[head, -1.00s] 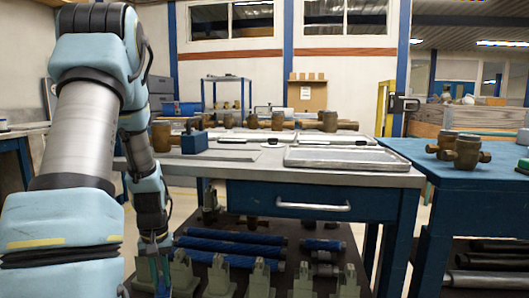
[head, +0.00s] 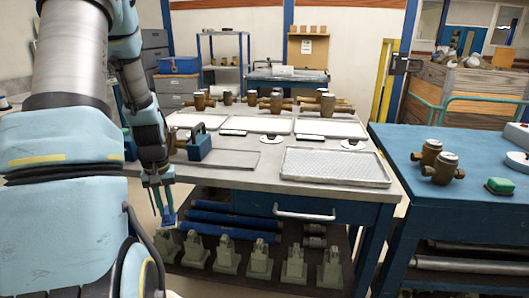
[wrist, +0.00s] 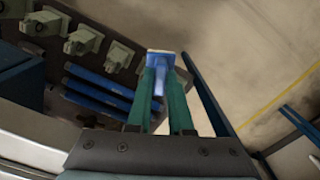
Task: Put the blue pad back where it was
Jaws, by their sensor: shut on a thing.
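My gripper (wrist: 161,84) is shut on the blue pad (wrist: 158,54), which sits between the tips of the two green fingers in the wrist view. The pad has a flat pale-blue face and a darker blue grip part. In the head view, my gripper (head: 161,182) points down with the pad (head: 168,219) below it. It hangs at the left end of the workbench (head: 250,178), lower than the bench top and near the left end of the lower shelf. Whether the pad touches anything is unclear.
The lower shelf holds several grey-green blocks (head: 226,255) and blue bars (head: 225,222). Trays (head: 335,167), brass meters (head: 327,104) and a blue tool (head: 200,147) stand on the bench. A blue side table (head: 420,195) with a green pad (head: 500,185) is at right. Floor left of the shelf looks clear.

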